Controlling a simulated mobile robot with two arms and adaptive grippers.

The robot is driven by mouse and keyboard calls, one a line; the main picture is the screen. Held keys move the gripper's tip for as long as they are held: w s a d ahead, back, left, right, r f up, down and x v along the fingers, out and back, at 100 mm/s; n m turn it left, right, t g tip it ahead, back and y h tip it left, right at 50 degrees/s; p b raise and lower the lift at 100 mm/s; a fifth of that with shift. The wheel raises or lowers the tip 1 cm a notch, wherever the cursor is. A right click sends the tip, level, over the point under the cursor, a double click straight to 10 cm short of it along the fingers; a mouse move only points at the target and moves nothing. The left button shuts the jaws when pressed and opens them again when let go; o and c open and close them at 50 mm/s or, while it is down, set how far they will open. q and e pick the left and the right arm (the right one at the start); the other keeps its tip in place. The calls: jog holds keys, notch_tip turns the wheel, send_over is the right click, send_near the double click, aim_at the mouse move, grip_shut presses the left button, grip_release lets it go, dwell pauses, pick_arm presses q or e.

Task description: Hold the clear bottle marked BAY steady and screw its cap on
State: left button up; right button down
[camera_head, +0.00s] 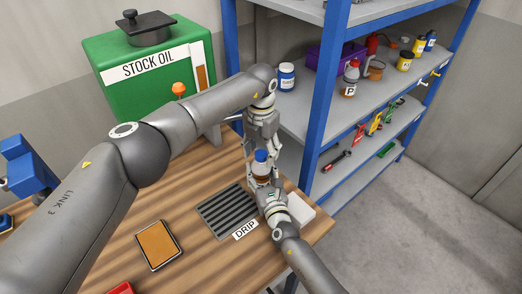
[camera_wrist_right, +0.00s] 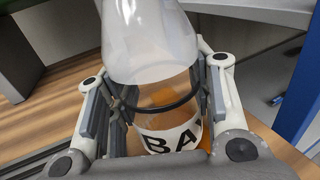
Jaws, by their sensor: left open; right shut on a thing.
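The clear bottle marked BAY (camera_wrist_right: 180,125) stands at the right end of the bench with amber liquid in its lower part. Only the letters "BA" show on its white label. My right gripper (camera_head: 265,184) is shut on the bottle's body from the near side; its fingers also show on both sides of the bottle in the right wrist view (camera_wrist_right: 158,100). A blue cap (camera_head: 261,155) shows at the bottle's top in the head view. My left gripper (camera_head: 262,148) is open, pointing down from above around the cap. Whether its fingers touch the cap is hard to tell.
A green STOCK OIL tank (camera_head: 110,50) stands behind. A blue-framed shelf (camera_head: 319,100) rises close on the right. An orange-brown pad (camera_head: 157,244) lies in front.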

pick_arm(q)
notch_tip(320, 180, up, 12)
dwell(0.6)
pick_arm(e)
jog(key=c, duration=0.6)
grip_release()
jog(key=shift+s, duration=0.15)
jog(key=v, duration=1.1)
jog(key=shift+s+d, duration=0.2)
jog(key=shift+s, duration=0.15)
